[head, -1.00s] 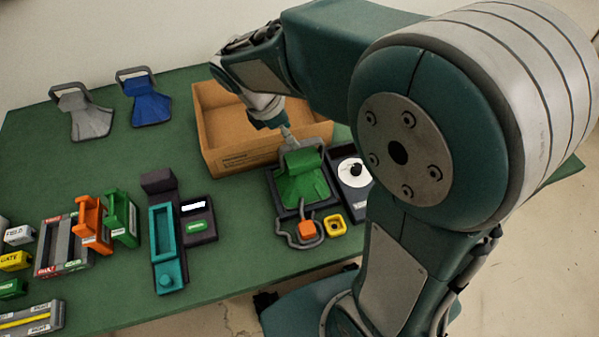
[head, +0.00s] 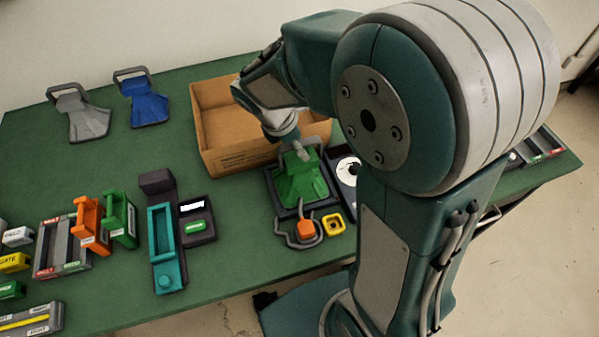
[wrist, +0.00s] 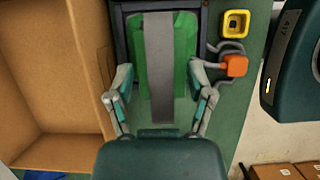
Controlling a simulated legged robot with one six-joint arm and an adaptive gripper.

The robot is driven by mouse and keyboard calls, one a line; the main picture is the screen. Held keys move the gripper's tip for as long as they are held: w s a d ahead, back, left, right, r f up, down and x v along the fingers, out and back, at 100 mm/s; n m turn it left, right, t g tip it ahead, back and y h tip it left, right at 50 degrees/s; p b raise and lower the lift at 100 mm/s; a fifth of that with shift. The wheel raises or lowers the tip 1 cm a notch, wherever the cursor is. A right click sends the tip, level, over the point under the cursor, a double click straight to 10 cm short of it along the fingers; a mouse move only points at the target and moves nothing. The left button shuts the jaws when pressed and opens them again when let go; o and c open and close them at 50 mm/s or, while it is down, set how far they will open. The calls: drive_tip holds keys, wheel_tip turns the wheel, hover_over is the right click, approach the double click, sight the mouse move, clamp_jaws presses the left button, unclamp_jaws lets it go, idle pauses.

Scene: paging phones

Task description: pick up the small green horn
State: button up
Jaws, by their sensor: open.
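The small green horn (head: 300,181) rests in a dark tray (head: 273,197) in the right half of the table, its grey handle at the far end. In the wrist view the green horn (wrist: 187,50) is straight ahead, with its grey handle (wrist: 159,60) running down the middle as a broad bar. My gripper (head: 303,153) is over the handle end in the head view. In the wrist view my gripper (wrist: 163,92) is open, one finger on each side of the handle, with gaps showing. Whether the fingertips are level with the handle cannot be told.
An open cardboard box (head: 222,160) stands close behind and left of the horn. An orange block (head: 305,228) on a grey cord and a yellow square piece (head: 333,224) lie in front. Blue (head: 147,105) and grey (head: 85,118) horns lie far left. A teal holder (head: 163,240) stands left.

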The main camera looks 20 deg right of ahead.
drive_tip(key=shift+f, duration=0.15)
clamp_jaws()
idle(0.4)
